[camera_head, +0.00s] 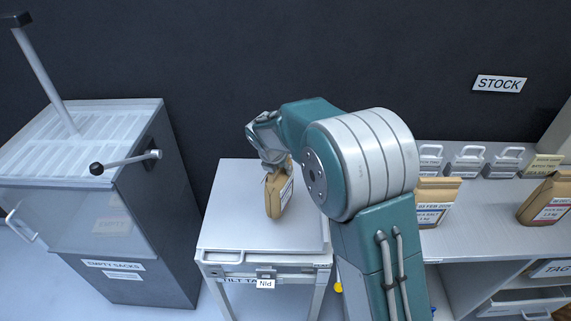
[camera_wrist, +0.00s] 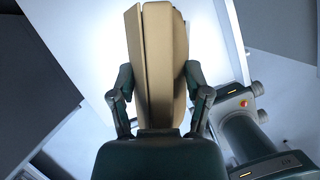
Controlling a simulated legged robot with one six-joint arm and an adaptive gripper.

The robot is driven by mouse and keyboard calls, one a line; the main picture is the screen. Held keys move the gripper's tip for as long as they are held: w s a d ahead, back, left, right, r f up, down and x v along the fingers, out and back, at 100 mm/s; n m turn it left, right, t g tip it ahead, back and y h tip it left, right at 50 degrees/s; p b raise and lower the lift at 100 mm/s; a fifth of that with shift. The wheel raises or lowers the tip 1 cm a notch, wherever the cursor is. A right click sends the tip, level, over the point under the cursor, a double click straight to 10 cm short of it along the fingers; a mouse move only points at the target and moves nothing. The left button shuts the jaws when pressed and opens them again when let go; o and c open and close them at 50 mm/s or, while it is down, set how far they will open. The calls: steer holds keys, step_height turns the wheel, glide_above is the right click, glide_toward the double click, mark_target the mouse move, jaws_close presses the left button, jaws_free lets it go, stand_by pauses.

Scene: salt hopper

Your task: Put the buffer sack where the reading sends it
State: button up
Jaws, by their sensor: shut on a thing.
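My gripper (camera_head: 274,165) is shut on the top of this sack. The wrist view shows the sack (camera_wrist: 160,60) between my two fingers (camera_wrist: 160,95). I cannot tell whether the sack's base touches the table top. Its label is partly turned away and too small to read. No reading shows clearly in either view.
A grey hopper cabinet (camera_head: 160,215) marked "EMPTY SACKS", with a lever (camera_head: 125,162), stands at left. At right, under a "STOCK" sign (camera_head: 499,84), a shelf (camera_head: 470,232) holds a blue-labelled sack (camera_head: 437,203), a red-labelled sack (camera_head: 548,200) and several grey handled weights (camera_head: 466,161).

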steer(key=f, duration=0.2)
steer(key=a+f, duration=0.1)
steer(key=f, duration=0.1)
steer(key=shift+w, duration=0.25)
steer(key=o, duration=1.3)
steer(key=shift+s+f, duration=0.1)
steer(key=shift+o, duration=0.2)
